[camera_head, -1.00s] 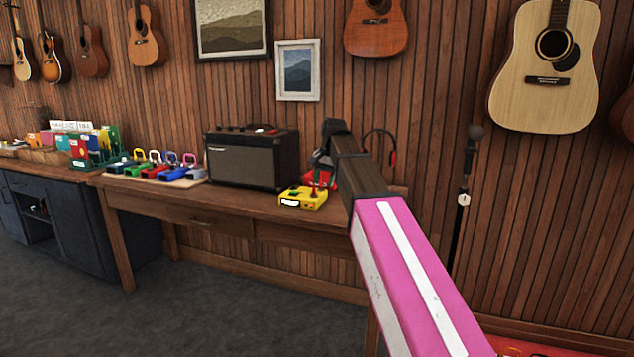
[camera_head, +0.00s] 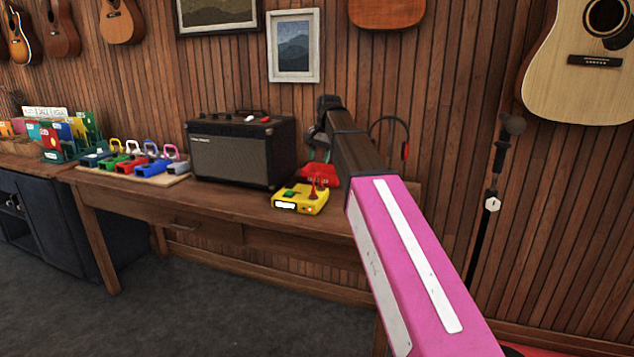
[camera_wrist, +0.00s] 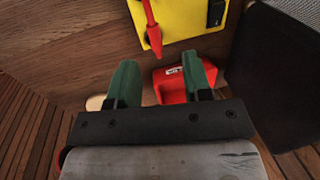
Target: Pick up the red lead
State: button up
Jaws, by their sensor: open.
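The red lead (camera_head: 313,188) stands up from the yellow meter box (camera_head: 290,203) on the wooden workbench. In the wrist view the red lead (camera_wrist: 153,30) is a slim red rod with a thicker end, lying across the yellow box (camera_wrist: 190,20), its upper part cut off by the frame. My gripper (camera_wrist: 160,66) is open and empty, its two green fingers apart. The lead's end appears between and beyond the fingertips, not touching them. In the head view my gripper (camera_head: 318,137) appears above the box, its fingers hard to make out.
A red box (camera_head: 320,174), also in the wrist view (camera_wrist: 171,84), sits beside the yellow box. A black amplifier (camera_head: 240,152) stands close on the left.

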aim_at(318, 172)
jog(key=f, duration=0.4)
jog(key=shift+w+a, duration=0.2)
jog(key=shift+a, duration=0.1)
jog(key=shift+w+a+f, duration=0.1)
jog(key=shift+w+f, duration=0.05)
jog(key=shift+f, duration=1.15)
jog(key=shift+w+f, duration=0.15)
jog(key=shift+f, duration=1.15)
grip_shut()
